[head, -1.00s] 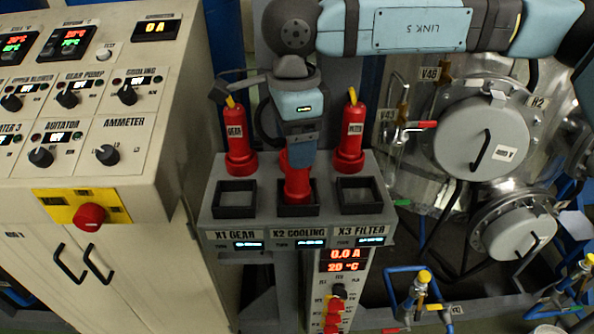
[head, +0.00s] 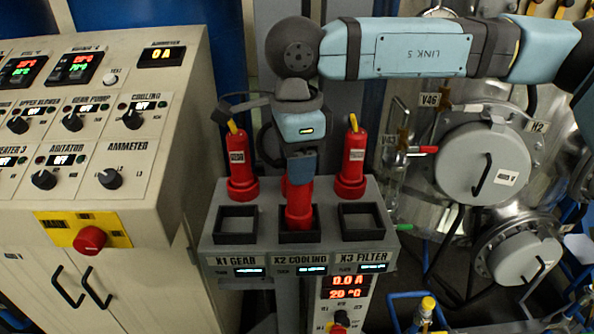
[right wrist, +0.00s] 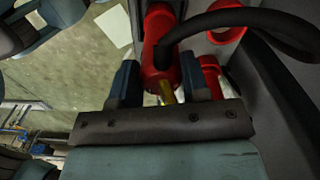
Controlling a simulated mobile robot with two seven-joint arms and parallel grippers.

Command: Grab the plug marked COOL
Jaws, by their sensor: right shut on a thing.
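The red plug (head: 298,207) in the middle, in line with the X2 COOLING socket (head: 283,238), is partly covered by my right gripper (head: 301,170); its label is hidden. My right gripper is above it with its fingers shut on it. In the right wrist view the fingers (right wrist: 157,75) flank the red plug (right wrist: 160,45). In the head view the plug's lower end is at the square socket; I cannot tell how deep it sits. My left gripper is not in view.
Two other red plugs, left (head: 239,170) and right (head: 351,165), stand behind the X1 GEAR socket (head: 236,238) and X3 FILTER socket (head: 361,236). A control cabinet (head: 150,205) is at left. Round metal flanges (head: 483,165) and pipes are at right. A black cable (right wrist: 230,17) crosses near my right fingers.

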